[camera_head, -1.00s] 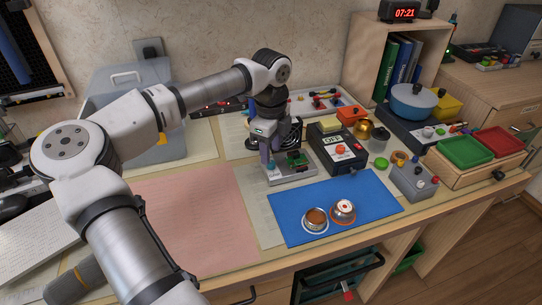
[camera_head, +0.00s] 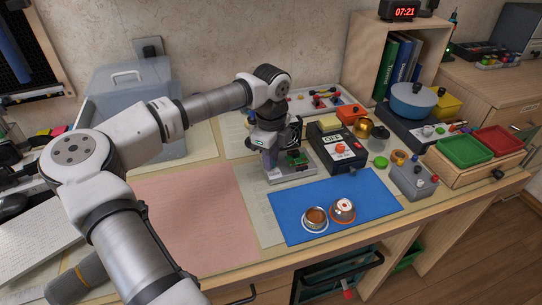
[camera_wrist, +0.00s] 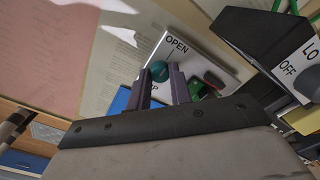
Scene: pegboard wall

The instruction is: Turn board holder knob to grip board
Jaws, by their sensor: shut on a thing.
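The board holder (camera_head: 290,175) is a light grey block on the bench, with a green circuit board (camera_head: 298,158) at its upper right side. In the wrist view its pale top plate (camera_wrist: 150,50) bears the word OPEN and part of a second word ending in P. A round teal knob (camera_wrist: 158,69) stands on that plate. My gripper (camera_wrist: 159,77) has its two dark fingers on either side of the knob and is shut on it. In the head view my gripper (camera_head: 270,163) points down at the holder's left part and hides most of the knob.
A black meter box (camera_head: 335,150) with a red knob stands just right of the holder. A blue mat (camera_head: 350,195) with two small round tins lies in front. A pink sheet (camera_head: 195,215) leaves low, clear room to the left.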

